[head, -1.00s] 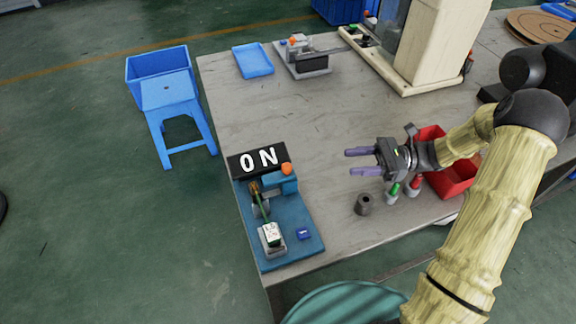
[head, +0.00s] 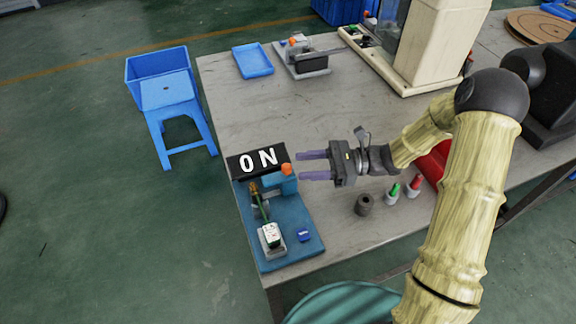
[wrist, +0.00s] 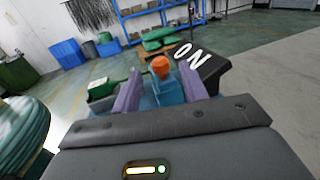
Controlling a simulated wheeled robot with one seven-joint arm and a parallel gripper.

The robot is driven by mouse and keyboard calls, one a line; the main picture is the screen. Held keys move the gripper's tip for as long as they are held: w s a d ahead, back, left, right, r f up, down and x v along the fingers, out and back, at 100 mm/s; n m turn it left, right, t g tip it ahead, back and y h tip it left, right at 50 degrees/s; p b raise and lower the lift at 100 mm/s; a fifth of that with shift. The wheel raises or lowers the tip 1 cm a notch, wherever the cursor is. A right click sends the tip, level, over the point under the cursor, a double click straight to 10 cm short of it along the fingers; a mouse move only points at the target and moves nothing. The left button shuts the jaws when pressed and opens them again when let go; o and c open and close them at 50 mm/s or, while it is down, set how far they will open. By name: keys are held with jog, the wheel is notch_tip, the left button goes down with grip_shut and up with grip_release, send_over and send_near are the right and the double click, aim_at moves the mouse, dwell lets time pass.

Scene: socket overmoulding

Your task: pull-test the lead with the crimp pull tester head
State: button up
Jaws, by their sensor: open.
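The pull tester (head: 298,226) is a blue base at the table's front left corner. Its black display (head: 241,165) reads "ON". An orange knob (head: 287,169) tops its blue head block (head: 282,183). The green lead (head: 262,205) lies along the tester, from brass-coloured parts at the head to a white-and-green piece (head: 270,235) in a grey holder. My gripper (head: 314,167) is open and empty, its purple fingers pointing left at the orange knob, just right of it. In the wrist view the orange knob (wrist: 161,67) shows between the fingertips, apart from them.
A dark grey cylinder (head: 364,204) and small pots with a green (head: 393,191) and a red top (head: 414,184) stand right of the tester. A red bin (head: 434,163) is partly behind my arm. A blue tray (head: 252,61) and another fixture (head: 303,60) sit at the back.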

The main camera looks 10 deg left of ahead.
aim_at(287, 166)
jog(key=x, duration=0.5)
jog(key=shift+a, duration=0.15)
grip_shut()
